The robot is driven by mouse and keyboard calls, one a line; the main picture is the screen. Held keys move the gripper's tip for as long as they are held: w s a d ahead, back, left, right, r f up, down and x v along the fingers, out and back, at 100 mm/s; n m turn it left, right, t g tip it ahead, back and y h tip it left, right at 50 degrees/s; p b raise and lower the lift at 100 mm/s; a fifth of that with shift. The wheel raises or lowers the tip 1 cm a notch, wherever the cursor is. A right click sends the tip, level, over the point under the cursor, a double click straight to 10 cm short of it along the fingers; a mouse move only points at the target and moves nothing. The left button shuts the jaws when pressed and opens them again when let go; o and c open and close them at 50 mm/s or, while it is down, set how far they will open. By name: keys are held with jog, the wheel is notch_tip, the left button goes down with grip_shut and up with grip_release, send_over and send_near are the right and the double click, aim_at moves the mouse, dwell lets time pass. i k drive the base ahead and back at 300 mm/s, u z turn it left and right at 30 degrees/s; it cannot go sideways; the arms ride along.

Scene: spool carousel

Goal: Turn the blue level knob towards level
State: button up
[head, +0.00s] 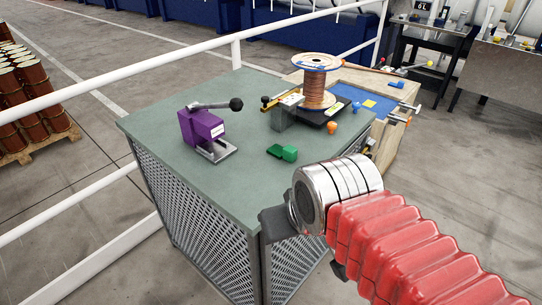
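A small blue knob (356,107) shows to the right of the wire spool (318,85), near the far right corner of the green-grey bench top. It is too small for me to read any level mark or its angle. A second blue piece (396,84) lies farther back on the wooden bench, and I cannot tell which of the two is the level knob. My gripper (303,245) is at the bench's near right edge, well short of both. Only dark parts of it show past the silver wrist, so its fingers are mostly hidden.
A purple lever press (202,124), a green block (289,153) and an orange knob (332,127) stand on the bench top (230,180). A white railing (110,75) runs behind and to the left. The bench's front left area is clear.

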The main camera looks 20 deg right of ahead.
aim_at(356, 105)
jog(key=u, duration=3.05)
jog(key=k, duration=1.2)
